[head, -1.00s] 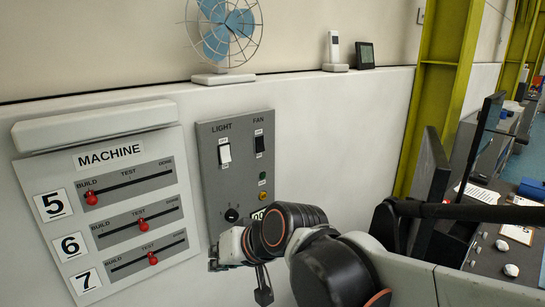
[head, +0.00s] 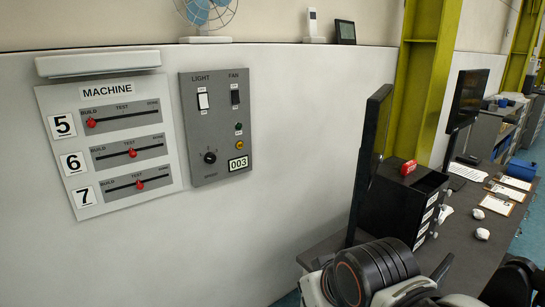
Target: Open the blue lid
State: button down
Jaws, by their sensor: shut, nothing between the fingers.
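A small blue flat-topped object (head: 521,169) lies on the dark desk (head: 462,237) at the far right. It is the only clearly blue thing on the desk, but at this size I cannot tell whether it is the blue lid or whether it is shut. My arm shows at the bottom right, well in front of that object. My gripper's fingers are not visible; the lower end of the arm is cut off by the frame's bottom edge.
A black drawer unit (head: 400,205) with a red object (head: 408,167) on top stands on the near desk beside a monitor (head: 372,150). Another monitor (head: 467,95) is farther back. The wall holds a machine panel (head: 110,150) and a switch panel (head: 217,125).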

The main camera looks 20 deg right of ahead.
aim_at(533, 166)
jog(key=k+l+z, duration=0.15)
jog(key=l, duration=0.3)
jog(key=k+l+z, duration=0.1)
jog(key=l, duration=0.35)
jog(key=k+l+z, duration=0.15)
jog(key=l, duration=0.35)
jog(key=k+l+z, duration=0.1)
jog(key=l, duration=0.35)
jog(key=i+l+z, duration=0.1)
jog(key=l, duration=0.35)
jog(key=i+l+z, duration=0.15)
jog(key=l, duration=0.3)
jog(key=i+l+z, duration=0.1)
jog(key=i+l, duration=0.15)
jog(key=l, duration=0.2)
jog(key=i+l+z, duration=0.1)
jog(key=l, duration=0.3)
jog(key=i+l+z, duration=0.15)
jog(key=i+l, duration=0.15)
jog(key=i+l+z, duration=0.1)
jog(key=l, duration=0.4)
jog(key=i, duration=0.1)
